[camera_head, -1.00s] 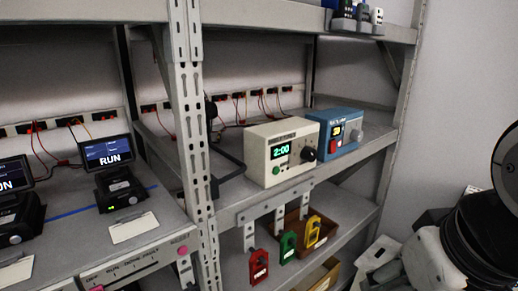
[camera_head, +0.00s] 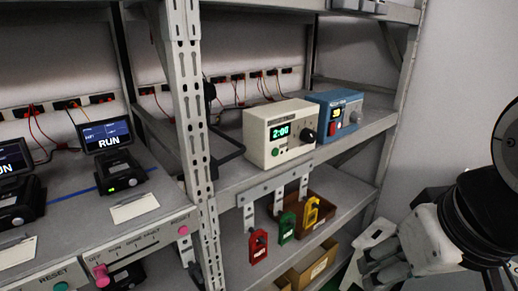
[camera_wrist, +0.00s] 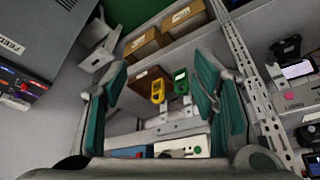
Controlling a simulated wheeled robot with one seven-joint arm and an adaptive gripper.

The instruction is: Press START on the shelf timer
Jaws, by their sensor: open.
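The shelf timer is a cream box (camera_head: 291,145) on the middle shelf. Its green display reads 2:00, with a green button (camera_head: 275,152) at lower left and a black knob (camera_head: 308,136) at right. In the wrist view the timer (camera_wrist: 184,146) appears beyond my fingers, low in the picture. My gripper (camera_wrist: 160,82) is open and empty, with its teal finger pads wide apart. In the head view my gripper (camera_head: 385,250) is at the lower right, apart from the timer. The lettering by the button is too small to read.
A blue device (camera_head: 340,115) stands just right of the timer. Red, green and yellow lockout tags (camera_head: 258,246) hang below the shelf's front edge. A perforated steel upright (camera_head: 190,110) stands left of the timer. Two units showing RUN (camera_head: 113,150) sit on the left shelf.

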